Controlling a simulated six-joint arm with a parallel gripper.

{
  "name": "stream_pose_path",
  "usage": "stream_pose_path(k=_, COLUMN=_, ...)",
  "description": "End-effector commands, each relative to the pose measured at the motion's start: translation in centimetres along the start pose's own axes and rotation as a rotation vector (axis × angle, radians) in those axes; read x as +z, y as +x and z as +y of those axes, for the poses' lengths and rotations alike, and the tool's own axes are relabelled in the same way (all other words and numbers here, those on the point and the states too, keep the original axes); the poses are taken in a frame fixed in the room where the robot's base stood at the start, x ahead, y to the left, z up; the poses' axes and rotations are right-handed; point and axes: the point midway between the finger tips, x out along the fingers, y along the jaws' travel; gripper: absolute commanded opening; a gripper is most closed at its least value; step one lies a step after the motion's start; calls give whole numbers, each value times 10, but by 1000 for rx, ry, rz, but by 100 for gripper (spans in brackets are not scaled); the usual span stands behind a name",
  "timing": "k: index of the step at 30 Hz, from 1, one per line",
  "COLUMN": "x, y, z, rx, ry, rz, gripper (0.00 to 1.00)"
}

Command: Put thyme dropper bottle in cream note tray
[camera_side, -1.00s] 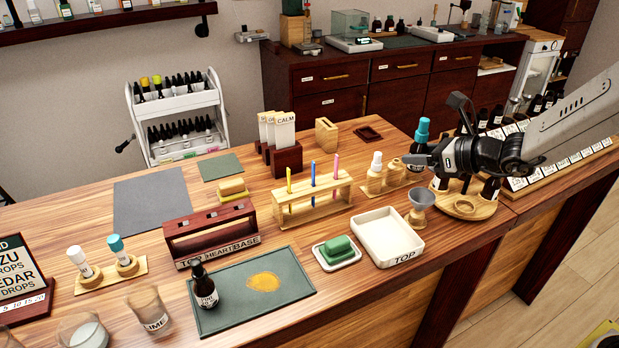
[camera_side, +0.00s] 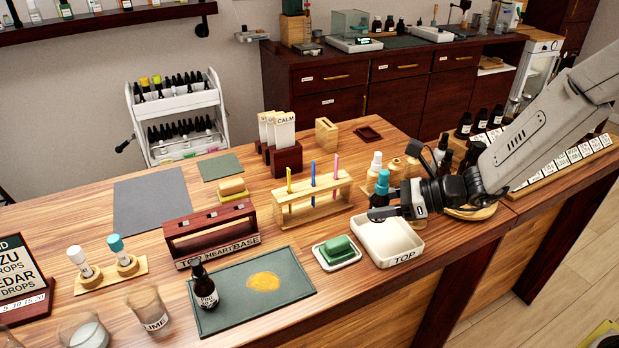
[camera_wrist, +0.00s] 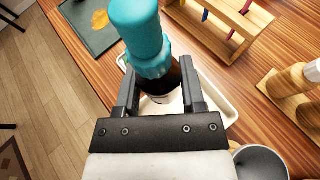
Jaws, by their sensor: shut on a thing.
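My gripper (camera_side: 385,208) is shut on a dark dropper bottle with a teal cap (camera_side: 382,183), held upright over the cream tray marked TOP (camera_side: 405,257). In the wrist view the teal cap (camera_wrist: 141,32) rises between the two fingers (camera_wrist: 160,92), and the dark bottle body shows below it. The tray's rim (camera_wrist: 226,108) shows around and behind the bottle there.
A green soap on a white dish (camera_side: 337,252) sits just left of the tray. A wooden rack with coloured strips (camera_side: 312,200) stands behind it. Wooden-collared bottles (camera_side: 374,175) stand behind my gripper.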

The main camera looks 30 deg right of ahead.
Motion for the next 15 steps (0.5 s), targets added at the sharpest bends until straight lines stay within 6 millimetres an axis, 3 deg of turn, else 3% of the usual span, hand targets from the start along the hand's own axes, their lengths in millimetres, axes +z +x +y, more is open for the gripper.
stream_pose_path(k=7, x=-23, y=9, z=0, rx=-1, ry=3, rz=1, gripper=0)
stream_pose_path(k=15, x=-29, y=12, z=0, rx=-2, ry=0, rz=0, gripper=0)
